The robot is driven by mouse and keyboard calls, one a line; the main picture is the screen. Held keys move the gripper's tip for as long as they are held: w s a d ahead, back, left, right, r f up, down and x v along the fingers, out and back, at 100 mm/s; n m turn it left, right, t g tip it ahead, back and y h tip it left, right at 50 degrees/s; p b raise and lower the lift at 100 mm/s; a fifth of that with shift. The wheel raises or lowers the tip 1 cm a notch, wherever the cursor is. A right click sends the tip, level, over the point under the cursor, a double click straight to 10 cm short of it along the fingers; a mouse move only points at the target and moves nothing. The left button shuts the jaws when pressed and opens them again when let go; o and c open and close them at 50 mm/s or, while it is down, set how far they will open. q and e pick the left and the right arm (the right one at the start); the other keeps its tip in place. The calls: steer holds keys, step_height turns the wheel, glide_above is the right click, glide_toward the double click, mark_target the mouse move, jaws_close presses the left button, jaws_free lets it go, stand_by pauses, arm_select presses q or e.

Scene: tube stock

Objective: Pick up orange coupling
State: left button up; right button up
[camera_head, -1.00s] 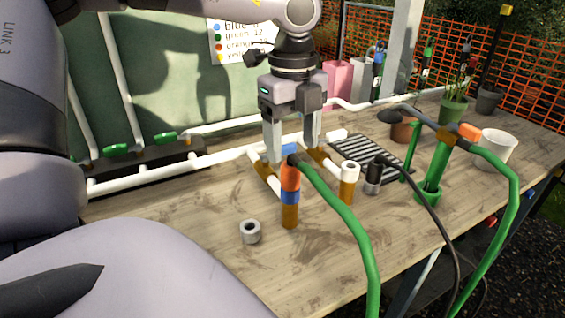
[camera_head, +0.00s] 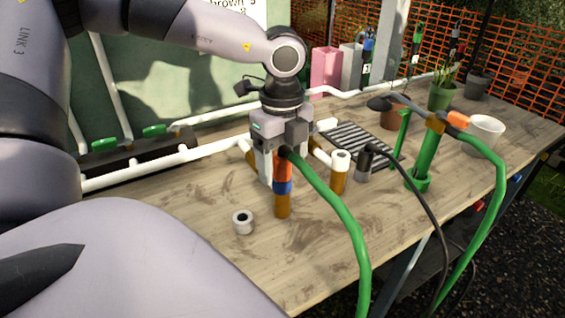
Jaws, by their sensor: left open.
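An orange coupling (camera_head: 282,167) stands upright in a stack, with a blue ring (camera_head: 282,187) and a brown-orange post (camera_head: 283,206) below it. A green hose (camera_head: 340,205) runs from a dark end at its top down to the right. My left gripper (camera_head: 284,172) points down at the stack and is open. One finger shows to the left of the coupling; the other is mostly hidden behind the coupling and hose. I cannot tell whether the fingers touch it. My right gripper is not in view.
A white-topped post (camera_head: 340,172) and a dark fitting (camera_head: 363,165) stand close right of the stack. White pipes (camera_head: 165,165) run behind. The front left of the table is clear.

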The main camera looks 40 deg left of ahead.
arm_select(q)
steer(key=c, duration=1.1)
steer(key=shift+c, duration=0.2)
steer(key=shift+r, duration=0.15)
step_height(320, 180, up, 20)
steer(key=shift+r+p, duration=2.4)
